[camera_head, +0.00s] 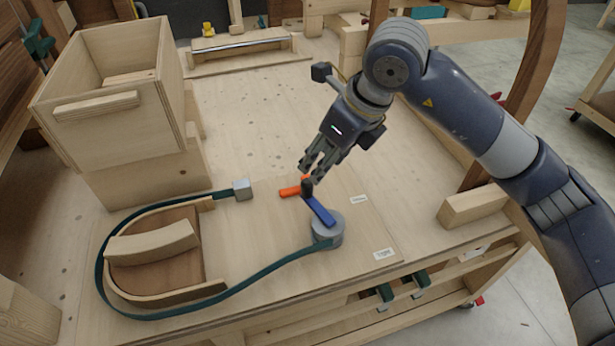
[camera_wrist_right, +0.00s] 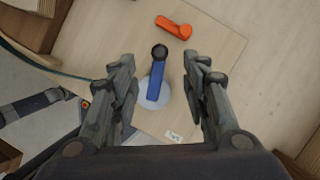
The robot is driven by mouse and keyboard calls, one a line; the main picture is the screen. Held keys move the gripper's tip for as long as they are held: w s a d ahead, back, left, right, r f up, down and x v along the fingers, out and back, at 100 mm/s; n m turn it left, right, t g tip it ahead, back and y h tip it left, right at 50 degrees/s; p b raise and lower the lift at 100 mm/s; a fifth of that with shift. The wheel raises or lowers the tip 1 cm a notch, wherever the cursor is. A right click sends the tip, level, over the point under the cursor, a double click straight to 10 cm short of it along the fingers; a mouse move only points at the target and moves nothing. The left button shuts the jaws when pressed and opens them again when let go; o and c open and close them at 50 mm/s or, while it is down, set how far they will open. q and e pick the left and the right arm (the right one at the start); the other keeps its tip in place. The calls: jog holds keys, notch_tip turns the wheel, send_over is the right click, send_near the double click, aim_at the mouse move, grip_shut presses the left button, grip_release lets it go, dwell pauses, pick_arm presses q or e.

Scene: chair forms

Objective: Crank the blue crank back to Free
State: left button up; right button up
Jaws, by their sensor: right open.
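The blue crank (camera_head: 321,211) is a short blue arm on a round grey drum (camera_head: 328,232) near the front of the bench. Its black knob (camera_head: 307,187) points up and away from the drum's front. In the right wrist view the blue crank (camera_wrist_right: 157,80) lies between the fingers, with the black knob (camera_wrist_right: 159,52) beyond the tips. My right gripper (camera_head: 310,172) is open and hangs just above and behind the knob. It also shows in the right wrist view (camera_wrist_right: 164,68), with nothing between its fingers. My left gripper is not in view.
An orange lever (camera_head: 291,191) lies just left of the knob. A green strap (camera_head: 240,296) runs from the drum around a curved wooden form (camera_head: 165,260) to a grey block (camera_head: 242,190). Labels (camera_head: 384,254) mark the board. A wooden box (camera_head: 110,80) stands left; the bench middle is clear.

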aim_at(309, 182)
jog(key=p+x, duration=0.3)
jog(key=x, duration=0.6)
jog(key=shift+f, duration=0.3)
jog(key=shift+w+a+f, duration=0.15)
jog(key=shift+f, duration=0.3)
jog(key=shift+c, duration=0.4)
grip_shut()
